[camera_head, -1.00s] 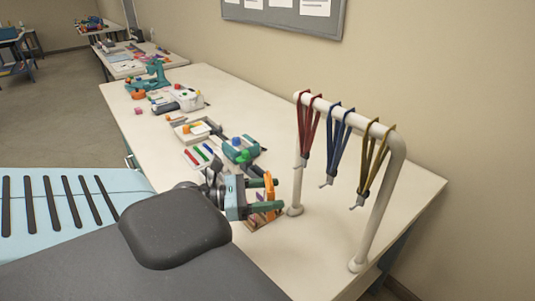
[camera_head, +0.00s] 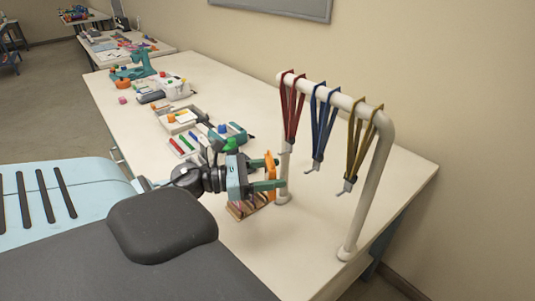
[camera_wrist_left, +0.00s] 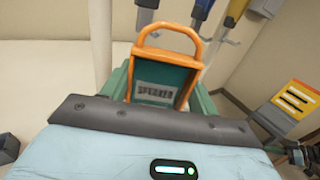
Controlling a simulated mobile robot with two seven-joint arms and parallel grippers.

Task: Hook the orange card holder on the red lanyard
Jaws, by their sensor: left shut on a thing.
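The orange card holder (camera_head: 270,164) is in my left gripper (camera_head: 268,174), which is shut on it and holds it upright above the table, beside the rack's left post. In the left wrist view the holder's orange loop (camera_wrist_left: 166,30) points up, above a dark green face with a pale label. The red lanyard (camera_head: 292,108) hangs at the left end of the rack bar, its hook above and right of my gripper. In the wrist view a grey hook (camera_wrist_left: 146,12) is near the loop's upper left; I cannot tell whether they touch. My right gripper is not in view.
The cream rack (camera_head: 381,180) also carries a blue lanyard (camera_head: 321,120) and a yellow lanyard (camera_head: 359,140). A small wooden rack (camera_head: 250,207) stands on the table under my gripper. Trays and tools lie farther left. The table right of the rack is clear.

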